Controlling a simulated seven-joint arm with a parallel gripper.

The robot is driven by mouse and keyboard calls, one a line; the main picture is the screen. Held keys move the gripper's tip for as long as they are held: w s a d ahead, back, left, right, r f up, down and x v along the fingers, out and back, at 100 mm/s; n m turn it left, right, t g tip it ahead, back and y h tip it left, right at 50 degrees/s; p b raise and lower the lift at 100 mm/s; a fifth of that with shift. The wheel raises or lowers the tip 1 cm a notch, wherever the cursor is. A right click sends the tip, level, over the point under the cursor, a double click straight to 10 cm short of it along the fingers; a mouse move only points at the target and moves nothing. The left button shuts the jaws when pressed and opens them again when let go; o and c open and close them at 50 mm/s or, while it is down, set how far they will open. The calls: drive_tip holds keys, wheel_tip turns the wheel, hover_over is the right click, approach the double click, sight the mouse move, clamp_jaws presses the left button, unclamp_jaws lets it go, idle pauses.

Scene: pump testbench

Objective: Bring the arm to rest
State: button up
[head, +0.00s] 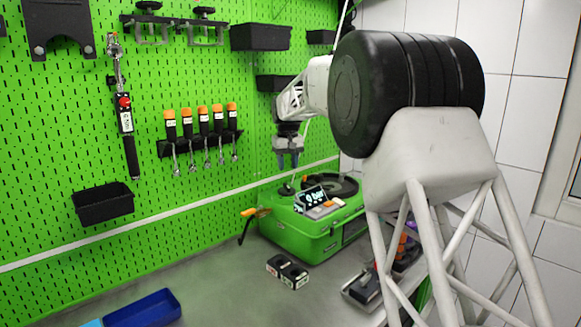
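My gripper (288,160) hangs pointing down at the end of my arm, above the back left part of the green pump testbench (310,235). Its two fingers show small and look a little apart, with nothing visible between them. It is apart from the testbench below. My large black and white arm links fill the right half of the head view and hide part of the bench behind them.
A small black block (288,271) lies on the grey table in front of the testbench. A blue tray (146,310) is at the front left. A green pegboard with tools (124,110) and black bins (103,203) stands behind. The table's left middle is clear.

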drive_tip(key=s+d+r+m, duration=0.15)
drive_tip(key=s+d, duration=0.35)
drive_tip(key=s, duration=0.6)
drive_tip(key=s+d+r+t, duration=0.15)
drive_tip(key=s+d, duration=0.35)
drive_tip(key=s, duration=0.6)
drive_tip(key=s+d+r+m, duration=0.15)
drive_tip(key=s+d, duration=0.35)
drive_tip(key=s, duration=0.6)
drive_tip(key=s+d+f, duration=0.2)
drive_tip(key=s+f, duration=0.2)
drive_tip(key=s, duration=0.6)
drive_tip(key=s+d+f, duration=0.2)
drive_tip(key=s+f, duration=0.2)
drive_tip(key=s, duration=0.6)
drive_tip(key=s+d+f+m+t, duration=0.1)
drive_tip(key=s+d+f, duration=0.2)
drive_tip(key=s, duration=0.7)
drive_tip(key=shift+f, duration=0.65)
drive_tip(key=shift+o, duration=0.6)
